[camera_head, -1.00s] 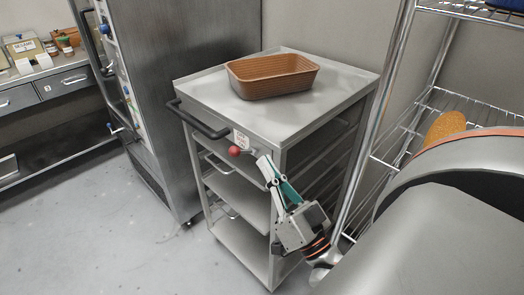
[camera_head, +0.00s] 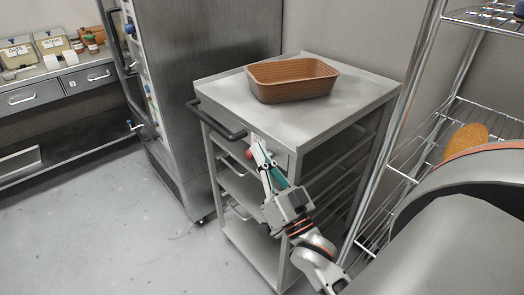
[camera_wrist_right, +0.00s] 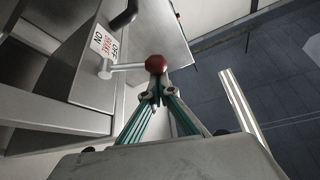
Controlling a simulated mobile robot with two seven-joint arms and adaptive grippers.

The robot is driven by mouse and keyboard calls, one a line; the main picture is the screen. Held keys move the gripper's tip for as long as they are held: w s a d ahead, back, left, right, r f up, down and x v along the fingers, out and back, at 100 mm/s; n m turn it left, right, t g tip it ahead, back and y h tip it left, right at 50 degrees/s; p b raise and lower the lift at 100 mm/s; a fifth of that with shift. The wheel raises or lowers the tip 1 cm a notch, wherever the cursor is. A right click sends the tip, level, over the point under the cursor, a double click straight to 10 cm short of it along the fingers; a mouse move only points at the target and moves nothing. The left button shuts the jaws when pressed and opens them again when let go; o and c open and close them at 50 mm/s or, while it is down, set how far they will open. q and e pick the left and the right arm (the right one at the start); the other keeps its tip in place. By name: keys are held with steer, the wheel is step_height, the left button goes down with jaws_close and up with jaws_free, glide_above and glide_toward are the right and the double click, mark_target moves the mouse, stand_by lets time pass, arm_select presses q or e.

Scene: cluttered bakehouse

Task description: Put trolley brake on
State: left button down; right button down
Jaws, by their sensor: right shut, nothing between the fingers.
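The trolley (camera_head: 240,93) is a grey metal cart with open shelves and a dark push handle (camera_head: 217,124). Its brake lever (camera_wrist_right: 129,67) ends in a red knob (camera_head: 249,154), which also shows in the right wrist view (camera_wrist_right: 155,63). In that view the lever sticks out to the right from its pivot, beside a label (camera_wrist_right: 104,43) reading ON, BRAKE and OFF. My right gripper (camera_head: 257,149) is shut and empty, its tips (camera_wrist_right: 156,86) right at the knob. I cannot tell whether they touch it. My left gripper is not in view.
A brown basket (camera_head: 291,92) sits on the trolley top. A wire rack (camera_head: 412,120) stands close on the right, a steel cabinet (camera_head: 212,80) behind on the left. A counter (camera_head: 60,85) with containers is at far left. The floor (camera_head: 110,235) at front left is clear.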

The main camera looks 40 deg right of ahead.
steer(key=shift+a+f+n, duration=0.1)
steer(key=shift+n, duration=0.3)
step_height(320, 180, down, 7)
steer(key=a+n+g+y, duration=0.1)
steer(key=n+g+y, duration=0.1)
steer(key=n+y, duration=0.9)
steer(key=n, duration=0.6)
steer(key=shift+a+g+y, duration=0.15)
steer(key=shift+g+y, duration=0.15)
steer(key=shift+g, duration=0.1)
steer(key=shift+f, duration=0.25)
steer(key=shift+r, duration=0.1)
